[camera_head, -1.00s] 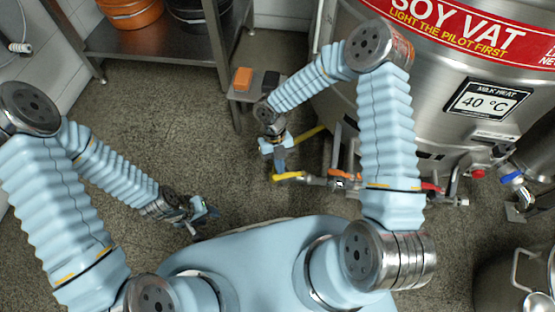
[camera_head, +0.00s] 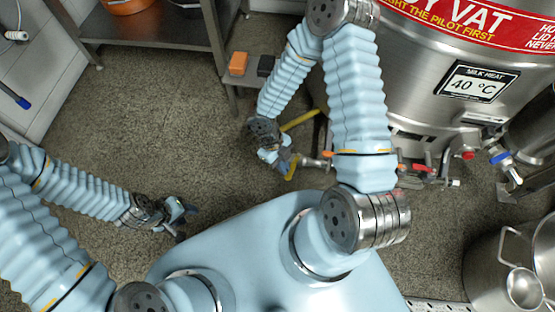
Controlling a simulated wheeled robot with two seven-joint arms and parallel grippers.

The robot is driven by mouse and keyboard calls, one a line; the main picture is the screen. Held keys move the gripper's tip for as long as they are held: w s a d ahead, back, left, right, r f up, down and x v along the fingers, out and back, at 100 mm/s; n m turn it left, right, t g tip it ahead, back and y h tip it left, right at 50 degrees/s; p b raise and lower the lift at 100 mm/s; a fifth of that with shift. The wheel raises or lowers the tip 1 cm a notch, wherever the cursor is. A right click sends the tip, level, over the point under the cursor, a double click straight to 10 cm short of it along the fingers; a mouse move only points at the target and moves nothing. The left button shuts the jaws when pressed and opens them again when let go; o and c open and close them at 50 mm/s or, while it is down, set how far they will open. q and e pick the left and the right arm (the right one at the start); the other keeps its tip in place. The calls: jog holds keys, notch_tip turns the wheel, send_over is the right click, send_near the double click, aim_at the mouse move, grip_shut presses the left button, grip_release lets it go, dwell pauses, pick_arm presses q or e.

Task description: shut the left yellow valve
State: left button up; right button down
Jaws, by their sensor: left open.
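A yellow valve lever (camera_head: 292,168) sits at the left end of a low metal pipe (camera_head: 314,162) in front of the vat. It slants down and to the left. My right gripper (camera_head: 282,163) is right at this lever, overlapping it in the picture. Its fingers are small and partly hidden, so I cannot tell whether they grip or only touch the lever. My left gripper (camera_head: 181,217) is open and empty above the floor, well left of the valve.
The steel soy vat (camera_head: 420,90) fills the upper right. A yellow pipe (camera_head: 300,120), an orange handle (camera_head: 328,153) and a red handle (camera_head: 419,168) are near its base. Orange (camera_head: 238,63) and dark (camera_head: 266,65) blocks lie on a low stand. Steel pots (camera_head: 484,272) stand at lower right.

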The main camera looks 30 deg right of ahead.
pick_arm(q)
jog(key=shift+r, duration=0.15)
pick_arm(e)
jog(key=shift+s+d, duration=0.25)
jog(key=shift+s, duration=0.45)
